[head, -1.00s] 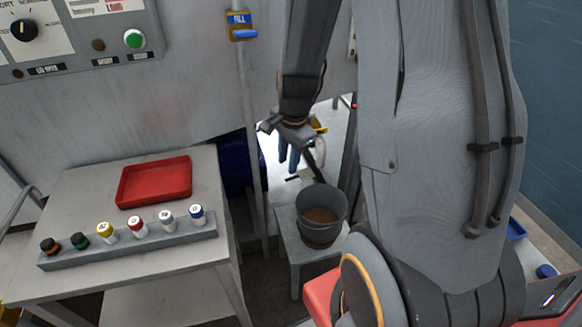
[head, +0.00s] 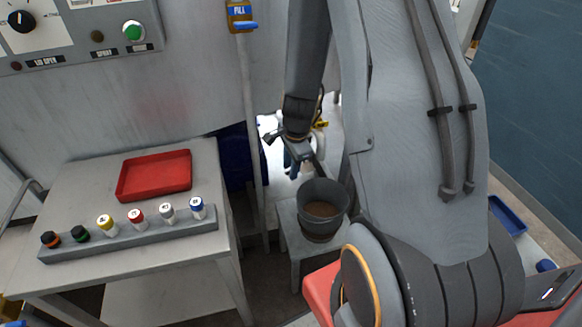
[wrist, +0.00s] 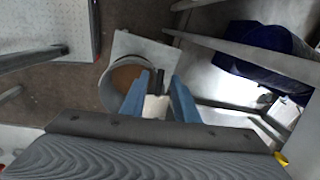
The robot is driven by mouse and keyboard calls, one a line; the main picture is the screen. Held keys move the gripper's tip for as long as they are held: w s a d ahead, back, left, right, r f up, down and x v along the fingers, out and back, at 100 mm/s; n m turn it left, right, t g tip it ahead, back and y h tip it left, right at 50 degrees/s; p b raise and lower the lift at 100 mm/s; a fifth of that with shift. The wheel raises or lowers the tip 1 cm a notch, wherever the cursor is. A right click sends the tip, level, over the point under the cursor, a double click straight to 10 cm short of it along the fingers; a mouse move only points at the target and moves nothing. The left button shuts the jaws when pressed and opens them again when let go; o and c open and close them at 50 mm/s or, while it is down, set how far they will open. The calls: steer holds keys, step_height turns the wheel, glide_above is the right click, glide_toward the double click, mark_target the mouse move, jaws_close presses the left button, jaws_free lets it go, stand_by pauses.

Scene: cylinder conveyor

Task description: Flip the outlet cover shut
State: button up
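My gripper (head: 291,160) hangs beyond the bucket in the head view, partly hidden by my wrist. In the wrist view its two blue fingers (wrist: 162,88) stand apart. A dark upright piece and a pale block show between them; I cannot tell whether the fingers touch either. A grey bucket (head: 335,207) with brown contents stands below and nearer in the head view. Its rim shows just left of the fingers in the wrist view (wrist: 107,94). I cannot make out the outlet cover for certain in either view.
The bucket stands on a small grey stand (head: 292,238). At left, a grey table (head: 80,185) holds a red tray (head: 155,176) and a rack (head: 130,238) of several capped bottles. A control panel (head: 75,35) is above. A dark blue drum (wrist: 268,45) lies right in the wrist view.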

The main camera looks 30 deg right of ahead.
jaws_close()
stand_by(1.4)
